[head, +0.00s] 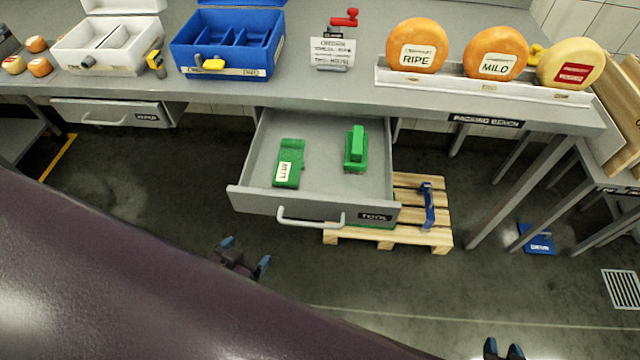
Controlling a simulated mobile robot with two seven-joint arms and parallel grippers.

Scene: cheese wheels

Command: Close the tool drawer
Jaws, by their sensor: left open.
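The tool drawer (310,206) is pulled well out from under the packing bench. Its front carries a pale bar handle (311,219) and a dark label reading TOOL. Inside lie a green tool with a white tag (289,165) and a second green item (356,148). My left gripper (245,255) is open and empty, in front of the drawer and below and left of the handle, apart from it.
The grey packing bench (330,92) bears a white box (110,45), a blue box (228,45) and several cheese wheels. Another drawer (110,112) is at the left. A wooden pallet (400,236) stands under the tool drawer. The floor in front is clear.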

